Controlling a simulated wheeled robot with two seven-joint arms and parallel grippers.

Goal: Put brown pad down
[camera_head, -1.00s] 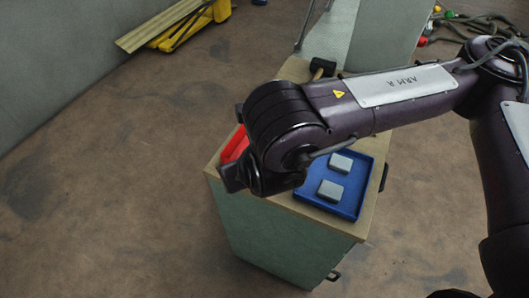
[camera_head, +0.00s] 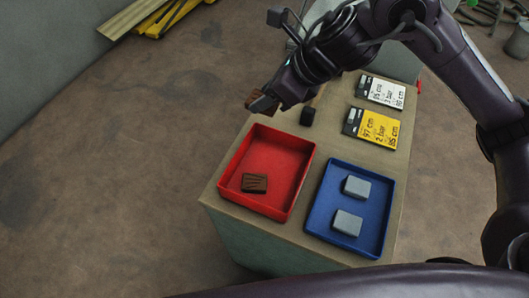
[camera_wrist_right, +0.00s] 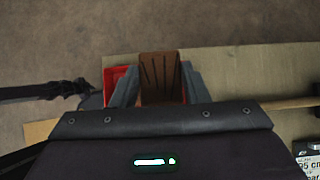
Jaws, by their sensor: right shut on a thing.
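My right gripper (camera_head: 268,98) is shut on a brown pad (camera_head: 262,104). It holds the pad above the left edge of the table top, just beyond the far end of the red tray (camera_head: 308,172). In the right wrist view the grooved brown pad (camera_wrist_right: 160,72) sits between the two grey fingers, and part of the red tray (camera_wrist_right: 119,74) shows beside it. Another brown pad (camera_head: 254,183) lies in the near part of the red tray. My left gripper is not in view.
A blue tray (camera_head: 378,238) with two grey pads (camera_head: 356,187) stands right of the red tray. A black hammer head (camera_head: 307,116) lies behind the red tray. Yellow (camera_head: 376,128) and white (camera_head: 385,92) display panels lie at the back right.

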